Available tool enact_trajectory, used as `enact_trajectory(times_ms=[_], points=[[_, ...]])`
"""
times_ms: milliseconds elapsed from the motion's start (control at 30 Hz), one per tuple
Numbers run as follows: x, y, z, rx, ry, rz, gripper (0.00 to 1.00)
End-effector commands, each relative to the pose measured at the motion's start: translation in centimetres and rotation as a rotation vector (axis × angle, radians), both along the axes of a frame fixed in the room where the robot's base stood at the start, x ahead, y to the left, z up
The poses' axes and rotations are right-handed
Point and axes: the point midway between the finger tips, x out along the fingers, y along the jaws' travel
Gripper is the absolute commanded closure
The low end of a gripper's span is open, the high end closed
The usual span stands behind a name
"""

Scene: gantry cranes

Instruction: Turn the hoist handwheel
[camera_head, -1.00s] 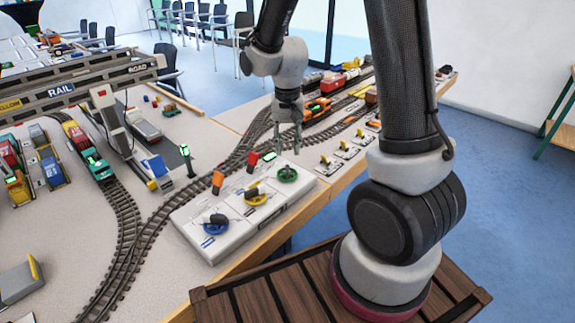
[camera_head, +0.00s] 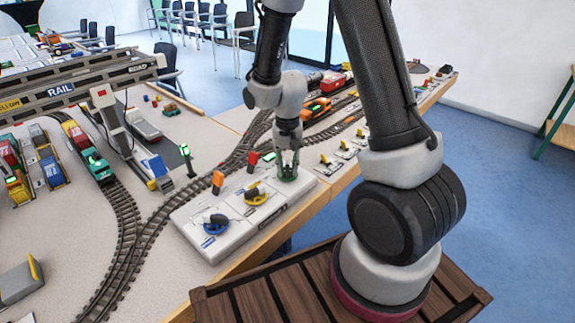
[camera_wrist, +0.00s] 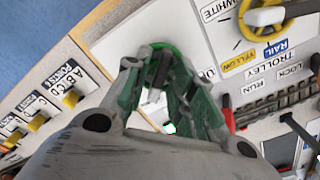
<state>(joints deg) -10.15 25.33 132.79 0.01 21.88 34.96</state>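A green handwheel (camera_head: 288,178) sits at the far right end of the white control box (camera_head: 240,239). In the wrist view part of its green rim (camera_wrist: 170,47) shows behind my fingertips; its label is hidden. My gripper (camera_head: 288,168) points down at this wheel, with its fingertips at wheel height. In the wrist view my gripper (camera_wrist: 155,65) has its fingers apart, with a dark piece between the tips; I cannot tell whether they touch it. The yellow handwheel (camera_head: 256,197), beside a TROLLEY label in the wrist view, and the blue handwheel (camera_head: 215,225) stand nearer.
Orange (camera_head: 217,181) and red (camera_head: 252,161) levers stand along the box's back edge, close to my gripper. Curved track (camera_head: 125,225) runs behind the box. Small yellow switches (camera_head: 325,160) lie to the right. The gantry (camera_head: 75,82) stands at the left.

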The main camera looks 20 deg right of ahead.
Motion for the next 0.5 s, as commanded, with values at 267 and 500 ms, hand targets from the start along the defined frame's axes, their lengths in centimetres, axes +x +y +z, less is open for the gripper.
enact_trajectory(times_ms=[267,500], points=[[0.01,0.0,0.03,0.0,0.0,0.0,1.0],[0.01,0.0,0.03,0.0,0.0,0.034,1.0]])
